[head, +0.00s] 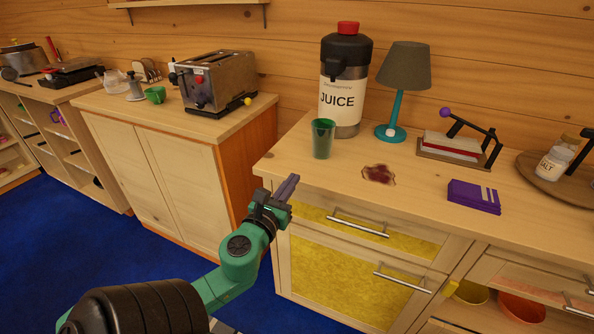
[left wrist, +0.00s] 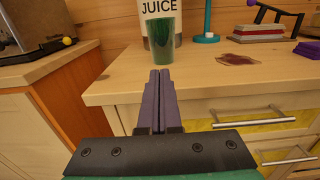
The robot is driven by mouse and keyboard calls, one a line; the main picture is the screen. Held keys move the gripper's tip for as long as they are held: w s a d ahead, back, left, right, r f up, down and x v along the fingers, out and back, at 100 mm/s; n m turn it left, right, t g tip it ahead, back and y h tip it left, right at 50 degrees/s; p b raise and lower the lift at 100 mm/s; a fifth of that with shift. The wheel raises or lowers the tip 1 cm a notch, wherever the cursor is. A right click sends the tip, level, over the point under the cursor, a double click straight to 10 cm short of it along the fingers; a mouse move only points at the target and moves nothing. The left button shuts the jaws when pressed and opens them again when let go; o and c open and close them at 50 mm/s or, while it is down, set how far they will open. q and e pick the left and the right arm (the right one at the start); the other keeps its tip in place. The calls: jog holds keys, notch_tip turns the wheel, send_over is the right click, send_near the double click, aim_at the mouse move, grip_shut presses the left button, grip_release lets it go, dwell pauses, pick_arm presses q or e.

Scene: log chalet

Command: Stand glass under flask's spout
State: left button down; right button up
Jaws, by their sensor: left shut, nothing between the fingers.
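The green glass (head: 322,139) stands upright on the counter in front of the juice flask (head: 344,104). The flask has a black top, a red cap and a dark spout (head: 338,67) facing forward. In the head view the glass is a little left of the spout and nearer the counter's edge. In the left wrist view the glass (left wrist: 163,41) stands before the flask's label (left wrist: 156,9). My left gripper (head: 290,184) is shut and empty, apart from the glass, in front of the counter's edge. My right gripper is not in view.
A dark red spill (head: 379,174) lies right of the glass on the counter (head: 417,202). A lamp (head: 391,131) stands right of the flask. A purple packet stack (head: 474,196) and a press (head: 452,151) are farther right. A toaster (head: 214,83) sits on the left cabinet.

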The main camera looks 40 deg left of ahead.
pick_arm(q)
notch_tip(320, 180, up, 2)
jog(key=p, duration=0.6)
send_near(318, 146)
jog(key=x, duration=0.7)
jog(key=shift+d, duration=0.1)
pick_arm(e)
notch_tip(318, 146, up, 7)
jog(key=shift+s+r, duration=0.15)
pick_arm(q)
jog(key=shift+r, duration=0.1)
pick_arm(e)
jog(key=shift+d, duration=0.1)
